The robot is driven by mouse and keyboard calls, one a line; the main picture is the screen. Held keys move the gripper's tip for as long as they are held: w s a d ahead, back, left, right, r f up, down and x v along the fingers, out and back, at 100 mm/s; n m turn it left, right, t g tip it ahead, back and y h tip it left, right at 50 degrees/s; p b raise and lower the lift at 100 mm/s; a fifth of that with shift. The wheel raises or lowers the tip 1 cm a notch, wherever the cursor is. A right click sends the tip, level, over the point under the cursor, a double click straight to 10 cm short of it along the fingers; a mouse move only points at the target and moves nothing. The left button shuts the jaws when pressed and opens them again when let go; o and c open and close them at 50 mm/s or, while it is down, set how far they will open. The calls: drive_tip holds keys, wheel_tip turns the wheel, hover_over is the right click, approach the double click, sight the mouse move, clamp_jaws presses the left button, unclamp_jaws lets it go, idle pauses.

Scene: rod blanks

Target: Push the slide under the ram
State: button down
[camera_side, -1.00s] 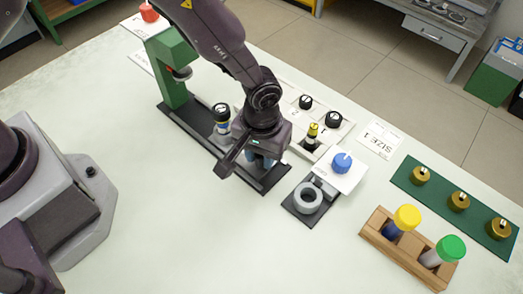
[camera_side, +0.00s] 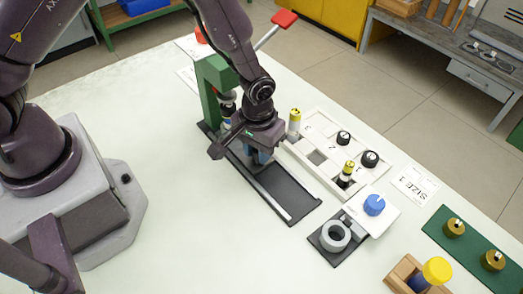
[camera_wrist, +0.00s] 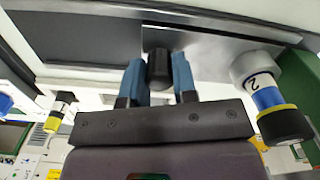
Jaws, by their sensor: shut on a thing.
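My gripper (camera_side: 262,156) is shut on the slide's black knob. In the wrist view, its blue fingers (camera_wrist: 159,75) stand on either side of this knob (camera_wrist: 158,68). The slide's metal plate (camera_wrist: 215,50) shows behind the knob. A rod blank with blue, yellow and black bands, marked 2 (camera_wrist: 268,92), sits in the slide's grey round holder (camera_wrist: 250,63). In the side view, the blank (camera_side: 228,112) stands at the green press (camera_side: 209,88), apparently below the ram (camera_side: 226,96). My gripper partly hides the slide, so exact alignment cannot be told.
The black track (camera_side: 280,185) is bare toward its front end. A white rack (camera_side: 320,150) with a yellow-topped blank (camera_side: 295,120) runs beside it. A grey ring fixture (camera_side: 335,236) stands past the track. The press's red-ended lever (camera_side: 284,19) sticks up at the back.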

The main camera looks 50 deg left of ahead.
drive_tip(key=c, duration=1.1)
unclamp_jaws()
drive_tip(key=shift+a, duration=0.45)
drive_tip(key=shift+o, duration=1)
drive_tip(key=shift+d, duration=0.15)
wheel_tip(320, 180, up, 13)
drive_tip(key=s+a+r+m+t, duration=0.1)
drive_tip(key=s+a+r, duration=0.1)
drive_tip(key=r, duration=0.3)
drive_tip(key=s+a+r+t+h, duration=0.1)
drive_tip(key=s+a+r, duration=0.1)
drive_tip(key=r, duration=0.2)
drive_tip(key=s+a+r+m+t, duration=0.1)
drive_tip(key=s+a+r, duration=0.1)
drive_tip(key=r, duration=0.3)
drive_tip(key=s+a+r+t, duration=0.1)
drive_tip(key=s+a+r, duration=0.1)
drive_tip(key=s, duration=0.2)
drive_tip(key=s+a+r+m+t+y, duration=0.1)
drive_tip(key=s+a+r, duration=0.2)
drive_tip(key=s, duration=0.2)
drive_tip(key=shift+s+m+t, duration=0.2)
drive_tip(key=shift+m+t, duration=0.1)
